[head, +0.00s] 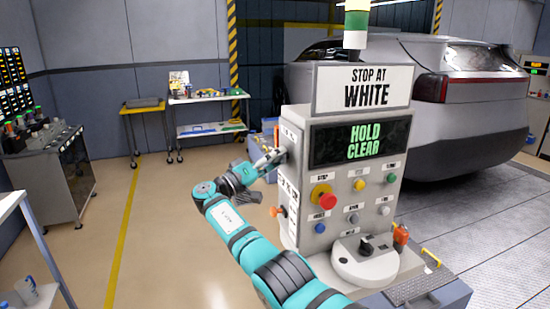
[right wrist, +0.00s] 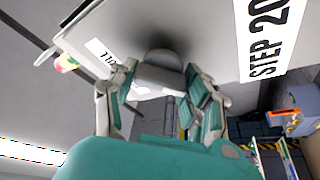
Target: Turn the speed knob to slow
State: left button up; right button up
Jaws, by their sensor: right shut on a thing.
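The control box (head: 292,215) stands right of centre in the head view, with labels on its left side face. My right gripper (head: 272,158) reaches that left side face near its top. In the right wrist view my right gripper (right wrist: 163,90) has its two fingers closed around a light grey, rounded knob (right wrist: 163,60) against the grey panel. The fingers hide much of the knob, and its setting cannot be made out. My left gripper is not in view.
The box front has a sign "STOP AT WHITE" (head: 365,88), a screen "HOLD CLEAR" (head: 362,140), a red stop button (head: 327,202), smaller buttons, and a black knob (head: 366,246) on a round base. An orange knob (head: 275,212) juts from the side below my arm. A car (head: 470,115) stands behind.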

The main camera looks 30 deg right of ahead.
jog(key=n+y+p, duration=0.1)
jog(key=n, duration=0.2)
jog(key=n+t+y+p, duration=0.1)
jog(key=n+p, duration=0.1)
jog(key=n, duration=0.1)
jog(key=shift+r, duration=0.15)
jog(key=n+y+p, duration=0.1)
jog(key=n, duration=0.1)
jog(key=n+p, duration=0.2)
jog(key=shift+n+t+y, duration=0.3)
jog(key=shift+y, duration=0.1)
jog(key=n+y+p, duration=0.1)
jog(key=n+p, duration=0.2)
jog(key=p, duration=0.1)
jog(key=shift+n+g+y, duration=0.3)
jog(key=shift+n+g, duration=0.1)
jog(key=shift+f+n+g+y+p, duration=0.25)
jog(key=shift+n+g+y+p, duration=0.4)
jog(key=shift+n, duration=0.65)
jog(key=shift+f, duration=0.1)
jog(key=o, duration=1.2)
